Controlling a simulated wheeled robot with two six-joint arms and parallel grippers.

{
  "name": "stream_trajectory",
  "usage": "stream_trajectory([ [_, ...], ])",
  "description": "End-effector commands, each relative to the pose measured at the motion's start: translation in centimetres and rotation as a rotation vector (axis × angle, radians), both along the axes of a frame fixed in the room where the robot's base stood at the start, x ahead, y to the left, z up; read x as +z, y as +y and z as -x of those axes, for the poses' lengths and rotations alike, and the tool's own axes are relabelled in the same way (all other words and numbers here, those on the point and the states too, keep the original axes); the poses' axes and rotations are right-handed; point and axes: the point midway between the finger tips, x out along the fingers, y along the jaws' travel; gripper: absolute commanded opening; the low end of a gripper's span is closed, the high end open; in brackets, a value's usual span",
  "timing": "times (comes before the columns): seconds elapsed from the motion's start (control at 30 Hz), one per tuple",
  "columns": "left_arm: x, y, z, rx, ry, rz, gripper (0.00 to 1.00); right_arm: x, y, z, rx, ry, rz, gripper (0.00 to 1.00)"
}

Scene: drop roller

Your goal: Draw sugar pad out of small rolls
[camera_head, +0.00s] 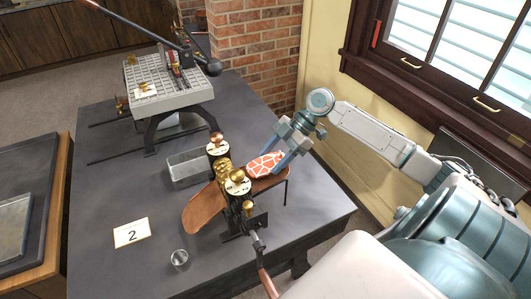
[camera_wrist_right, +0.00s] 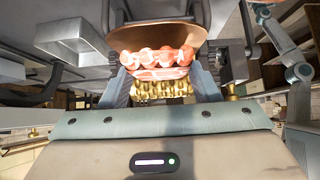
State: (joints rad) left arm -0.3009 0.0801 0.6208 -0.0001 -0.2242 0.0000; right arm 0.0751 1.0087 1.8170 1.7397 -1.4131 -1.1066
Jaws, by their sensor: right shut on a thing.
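The small rolls are a brass drop roller (camera_head: 224,174) with knobbed posts, standing on the dark table. The sugar pad (camera_head: 264,165), red with white lines, is at the right side of the rolls, over the copper tray on that side. My right gripper (camera_head: 286,150) is shut on the pad, coming from the right. In the right wrist view the pad (camera_wrist_right: 153,58) shows between the two fingers, with the brass rolls (camera_wrist_right: 160,89) close by it. Whether part of the pad is still between the rolls is hidden. My left gripper is not in view.
A copper tray (camera_head: 204,209) extends from the left of the rolls. A grey metal bin (camera_head: 187,172) stands behind it. A glass (camera_head: 180,260) and a card marked 2 (camera_head: 131,233) are at the front. A lever press (camera_head: 168,85) stands at the back.

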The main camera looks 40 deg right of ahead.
Motion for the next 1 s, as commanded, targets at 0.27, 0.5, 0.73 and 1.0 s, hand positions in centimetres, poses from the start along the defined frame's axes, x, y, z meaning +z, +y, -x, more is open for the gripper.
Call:
stream_trajectory([
  [0.27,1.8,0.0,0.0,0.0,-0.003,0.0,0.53,1.9,-0.5,0.1,-0.001,0.0,0.001,0.29],
  [0.5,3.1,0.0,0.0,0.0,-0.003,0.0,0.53,3.3,-0.9,0.2,-0.001,0.001,0.0,0.29],
  [0.73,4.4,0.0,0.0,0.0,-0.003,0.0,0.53,4.6,-1.4,0.3,0.0,0.002,0.001,0.29],
  [1.0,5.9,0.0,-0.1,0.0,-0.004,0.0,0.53,6.2,-1.8,0.4,-0.001,0.001,0.0,0.29],
])
